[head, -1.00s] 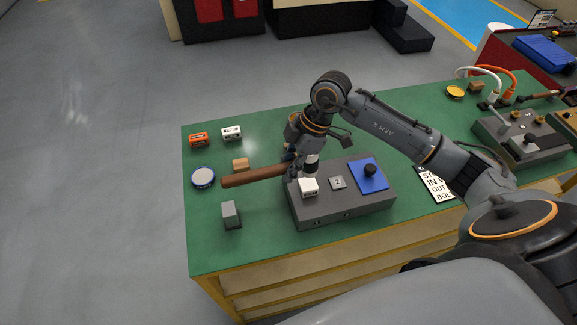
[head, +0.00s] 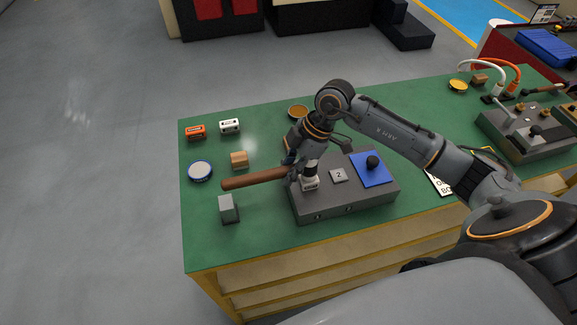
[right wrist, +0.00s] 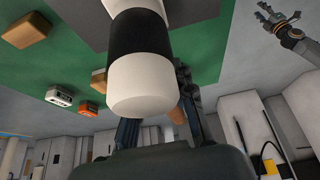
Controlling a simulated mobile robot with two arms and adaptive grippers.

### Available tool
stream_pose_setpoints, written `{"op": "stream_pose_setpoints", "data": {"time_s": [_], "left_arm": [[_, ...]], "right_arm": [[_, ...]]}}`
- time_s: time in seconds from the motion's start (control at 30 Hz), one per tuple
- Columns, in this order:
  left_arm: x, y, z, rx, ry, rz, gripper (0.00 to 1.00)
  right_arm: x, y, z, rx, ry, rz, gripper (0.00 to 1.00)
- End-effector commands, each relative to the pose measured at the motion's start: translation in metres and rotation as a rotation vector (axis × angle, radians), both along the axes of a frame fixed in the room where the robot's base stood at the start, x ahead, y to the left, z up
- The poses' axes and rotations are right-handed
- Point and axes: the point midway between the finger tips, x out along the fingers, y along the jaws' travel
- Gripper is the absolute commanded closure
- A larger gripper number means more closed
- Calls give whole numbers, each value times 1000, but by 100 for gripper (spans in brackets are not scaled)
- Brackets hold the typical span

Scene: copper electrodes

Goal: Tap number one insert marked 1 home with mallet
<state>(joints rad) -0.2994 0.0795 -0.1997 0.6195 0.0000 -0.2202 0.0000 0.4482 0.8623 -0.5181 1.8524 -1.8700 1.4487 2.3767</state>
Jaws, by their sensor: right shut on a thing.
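My right gripper (head: 292,165) is shut on the mallet near its head. The brown handle (head: 252,179) points left, roughly level. The mallet head (head: 310,170), black with white ends, is upright over the white insert marked 1 (head: 310,185) on the grey block (head: 345,204). The head hides most of the insert; I cannot tell whether they touch. The mallet head fills the middle of the right wrist view (right wrist: 142,85). A grey insert marked 2 (head: 338,175) sits to the right. My left gripper (right wrist: 280,18) shows far off in the right wrist view, fingers apart and empty.
A blue plate (head: 371,178) with a black knob is on the block's right. A loose grey piece (head: 229,209), blue-rimmed tin (head: 200,171), wooden block (head: 239,159), orange box (head: 195,132) and white box (head: 230,126) stand left on the green bench top (head: 205,245).

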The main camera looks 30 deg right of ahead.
Motion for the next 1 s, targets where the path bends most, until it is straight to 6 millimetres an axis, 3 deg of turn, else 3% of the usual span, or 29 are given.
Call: {"op": "stream_pose_setpoints", "data": {"time_s": [0.17,0.5,0.83,1.0], "left_arm": [[0,0,6,0,0,0,60],[0,0,43,0,0,0,60],[0,0,42,0,0,0,60],[0,0,53,0,0,0,60]], "right_arm": [[0,0,6,-1,0,0,100],[0,-1,46,-1,0,-1,100],[0,0,45,-1,0,-1,100],[0,0,58,-1,-1,0,100]]}}
